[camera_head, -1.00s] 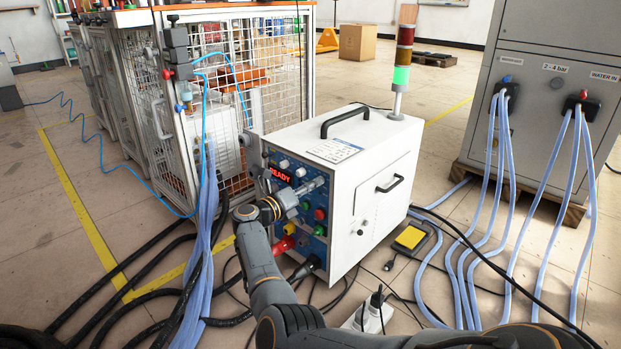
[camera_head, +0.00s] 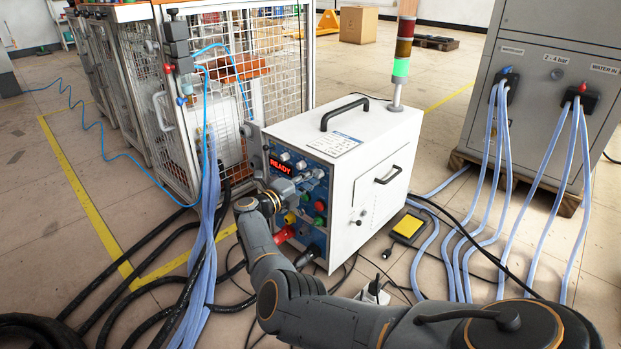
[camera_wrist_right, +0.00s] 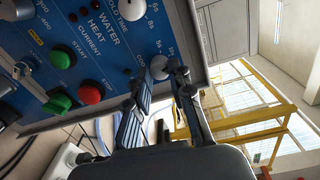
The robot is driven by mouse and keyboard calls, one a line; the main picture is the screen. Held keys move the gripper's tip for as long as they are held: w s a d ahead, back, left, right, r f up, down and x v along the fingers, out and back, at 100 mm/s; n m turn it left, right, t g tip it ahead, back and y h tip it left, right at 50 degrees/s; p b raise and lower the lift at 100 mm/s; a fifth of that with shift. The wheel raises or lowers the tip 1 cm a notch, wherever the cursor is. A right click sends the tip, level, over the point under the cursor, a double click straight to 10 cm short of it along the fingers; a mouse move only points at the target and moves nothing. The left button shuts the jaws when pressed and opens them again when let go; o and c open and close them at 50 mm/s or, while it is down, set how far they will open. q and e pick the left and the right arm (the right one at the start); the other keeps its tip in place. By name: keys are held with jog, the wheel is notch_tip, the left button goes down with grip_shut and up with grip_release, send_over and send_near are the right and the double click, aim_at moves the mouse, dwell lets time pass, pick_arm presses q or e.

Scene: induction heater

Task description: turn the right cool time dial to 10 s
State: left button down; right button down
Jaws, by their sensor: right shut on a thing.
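The right cool time dial (camera_wrist_right: 158,67) is a small white round knob on the heater's blue panel, beside a partly hidden "COO…" label. It sits between the fingertips of my right gripper (camera_wrist_right: 160,80), which is shut on it. In the head view, my right gripper (camera_head: 303,182) reaches the panel's upper right part from the front, covering some controls. The dial's pointer and exact setting cannot be read. The red display (camera_head: 281,166) shows READY. My left gripper is not in view.
Another white knob (camera_wrist_right: 128,8) is near the held dial. Green (camera_wrist_right: 62,57) and red (camera_wrist_right: 89,92) buttons are on the same panel. The white heater box (camera_head: 345,200) stands on the floor. Black cables, pale hoses (camera_head: 492,190) and a yellow pedal (camera_head: 408,227) lie around it.

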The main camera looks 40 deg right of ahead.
dwell(0.5)
jog(key=c, duration=1.2)
grip_release()
jog(key=shift+o, duration=0.2)
jog(key=s+a, duration=0.1)
jog(key=a, duration=1.1)
jog(key=shift+r, duration=0.15)
jog(key=shift+d, duration=0.1)
